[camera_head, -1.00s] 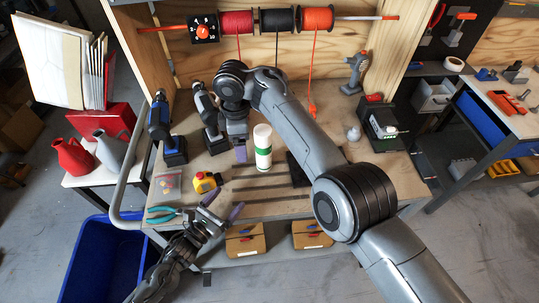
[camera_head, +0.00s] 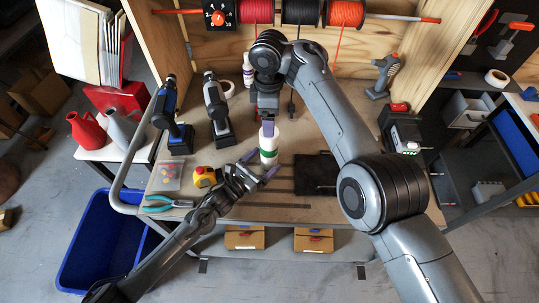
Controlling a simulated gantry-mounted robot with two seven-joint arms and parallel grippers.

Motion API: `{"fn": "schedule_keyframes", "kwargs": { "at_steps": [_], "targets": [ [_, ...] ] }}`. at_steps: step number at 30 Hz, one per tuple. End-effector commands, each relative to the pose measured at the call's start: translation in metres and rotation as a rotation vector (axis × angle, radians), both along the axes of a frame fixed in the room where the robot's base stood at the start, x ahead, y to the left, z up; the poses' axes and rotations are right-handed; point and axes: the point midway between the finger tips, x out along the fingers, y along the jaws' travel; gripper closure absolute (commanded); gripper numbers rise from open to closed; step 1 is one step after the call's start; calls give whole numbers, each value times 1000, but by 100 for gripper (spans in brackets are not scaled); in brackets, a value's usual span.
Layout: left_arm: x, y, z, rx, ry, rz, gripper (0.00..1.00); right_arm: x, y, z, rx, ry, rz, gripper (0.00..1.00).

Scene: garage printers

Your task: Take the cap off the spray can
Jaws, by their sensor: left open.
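The spray can (camera_head: 268,156), white with a green band, stands upright on the workbench. My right gripper (camera_head: 268,129) comes down from above at the can's top, and its purple fingers overlap the cap in the picture. The cap is mostly hidden, and I cannot tell whether these fingers are closed on it. My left gripper (camera_head: 261,166) is open low at the front of the can, with one purple finger to the can's left and one at its lower right. I cannot tell whether it touches the can.
A yellow tape measure (camera_head: 205,177), pliers (camera_head: 168,203) and a clear box (camera_head: 168,176) lie at the front left. A black mat (camera_head: 315,174) lies right of the can. Another white bottle (camera_head: 248,70) stands behind.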

Motion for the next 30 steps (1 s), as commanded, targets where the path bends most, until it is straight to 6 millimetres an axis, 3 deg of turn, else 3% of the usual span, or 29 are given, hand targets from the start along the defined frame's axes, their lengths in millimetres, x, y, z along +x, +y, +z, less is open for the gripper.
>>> {"fn": "schedule_keyframes", "kwargs": {
  "at_steps": [9,20,30],
  "targets": [
    [22,-20,0,-1,1,0,9,0,0,0,0,0,0,19],
    [24,-22,0,1,1,0,9,0,0,0,0,0,0,19],
    [24,-22,0,1,1,0,58,0,0,0,0,0,0,19]
  ]
}}
